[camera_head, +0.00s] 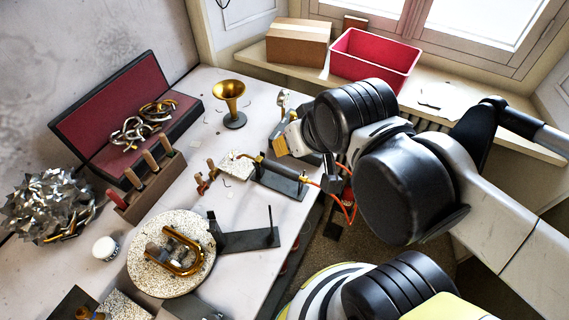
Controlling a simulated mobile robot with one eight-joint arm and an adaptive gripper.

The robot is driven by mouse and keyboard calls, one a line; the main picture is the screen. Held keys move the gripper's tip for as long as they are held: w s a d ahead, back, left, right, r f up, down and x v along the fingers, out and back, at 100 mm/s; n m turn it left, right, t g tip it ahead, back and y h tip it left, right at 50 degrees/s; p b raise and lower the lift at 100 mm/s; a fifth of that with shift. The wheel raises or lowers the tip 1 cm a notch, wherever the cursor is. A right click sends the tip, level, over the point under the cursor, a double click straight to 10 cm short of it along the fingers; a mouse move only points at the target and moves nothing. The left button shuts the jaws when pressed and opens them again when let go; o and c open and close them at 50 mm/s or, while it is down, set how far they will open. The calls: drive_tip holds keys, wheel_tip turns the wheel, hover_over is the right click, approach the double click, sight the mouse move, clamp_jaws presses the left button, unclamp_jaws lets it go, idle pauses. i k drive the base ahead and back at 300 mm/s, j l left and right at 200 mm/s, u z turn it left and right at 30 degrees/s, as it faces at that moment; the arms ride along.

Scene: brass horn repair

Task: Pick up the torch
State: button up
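A brass horn bell (230,101) stands upright behind the torch. An open red-lined case (93,112), a wooden tool rack (146,190) and a round speckled plate (150,278) are to the left. A red bin (375,58) and cardboard box (297,43) sit on the windowsill.

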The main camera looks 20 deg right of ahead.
sight(279, 169)
drive_tip(key=u, duration=1.45)
drive_tip(key=z, duration=1.45)
drive_tip(key=l+u, duration=0.25)
drive_tip(key=l, duration=1.55)
drive_tip(key=k, duration=0.05)
